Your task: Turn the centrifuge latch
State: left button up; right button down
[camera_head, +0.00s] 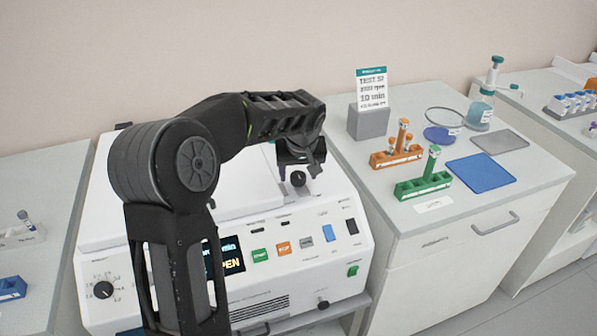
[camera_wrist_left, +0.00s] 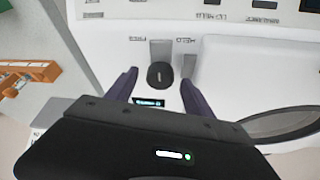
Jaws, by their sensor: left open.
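The centrifuge (camera_head: 345,205) is a white machine with a front panel of buttons and a lit display that partly reads OPEN. Its latch is a black round knob (camera_head: 298,179) on the top near the front edge; it also shows in the left wrist view (camera_wrist_left: 160,75), with a grey bar behind it and small lettering to either side. My left gripper (camera_head: 301,168) is over the knob. In the wrist view its fingers (camera_wrist_left: 160,80) are open, one on each side of the knob, with gaps visible. My right gripper is not in view.
My left arm hides part of the lid and display. On the right cabinet (camera_head: 520,195) stand an orange rack (camera_head: 396,157), a green rack (camera_head: 423,186), a blue mat (camera_head: 481,174), a grey block (camera_head: 368,122) and a sign (camera_head: 372,88). A small blue rack (camera_head: 11,288) sits far left.

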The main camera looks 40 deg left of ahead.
pick_arm(q)
jog(key=shift+w+a+f, duration=0.1)
jog(key=shift+f, duration=0.3)
jog(key=shift+c, duration=0.4)
grip_shut()
